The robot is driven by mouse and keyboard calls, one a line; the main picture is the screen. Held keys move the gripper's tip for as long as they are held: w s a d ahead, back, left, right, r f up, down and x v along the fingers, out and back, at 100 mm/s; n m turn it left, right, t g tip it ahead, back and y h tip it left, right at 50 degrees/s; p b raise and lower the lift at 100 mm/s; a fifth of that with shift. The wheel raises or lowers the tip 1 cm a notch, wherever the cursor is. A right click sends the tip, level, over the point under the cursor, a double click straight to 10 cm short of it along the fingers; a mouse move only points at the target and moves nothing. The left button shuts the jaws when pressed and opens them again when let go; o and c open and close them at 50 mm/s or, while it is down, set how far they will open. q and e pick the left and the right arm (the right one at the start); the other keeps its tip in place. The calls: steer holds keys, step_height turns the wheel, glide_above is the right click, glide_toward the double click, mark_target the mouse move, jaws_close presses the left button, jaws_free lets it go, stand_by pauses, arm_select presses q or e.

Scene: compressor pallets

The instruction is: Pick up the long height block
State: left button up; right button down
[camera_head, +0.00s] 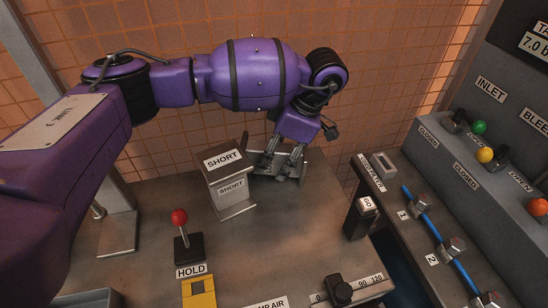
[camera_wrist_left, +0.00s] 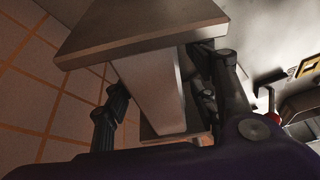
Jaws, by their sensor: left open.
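My left gripper (camera_head: 281,160) is open, pointing down behind the block marked SHORT (camera_head: 230,180). A second block with flat metal plates (camera_head: 291,181) is at the gripper, partly hidden by it and by the SHORT block; no label on it is readable. In the left wrist view, this grey block (camera_wrist_left: 150,90) has a wide end plate and a narrower body. The fingers of the left gripper (camera_wrist_left: 165,98) are on both sides of that body; I cannot tell whether they touch it. My right gripper is not in view.
A red-knobbed HOLD lever (camera_head: 181,232) stands in front of the blocks. A dark holder with a light top (camera_head: 362,216) and a panel with blue tubing (camera_head: 425,222) are at right. A tiled wall (camera_head: 400,60) is behind. The bench between lever and holder is mostly clear.

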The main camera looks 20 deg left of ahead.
arm_select(q)
jaws_close()
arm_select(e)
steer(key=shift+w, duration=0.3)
arm_select(q)
steer(key=shift+w+r, duration=0.1)
steer(key=shift+r, duration=0.05)
steer(key=shift+r, duration=0.1)
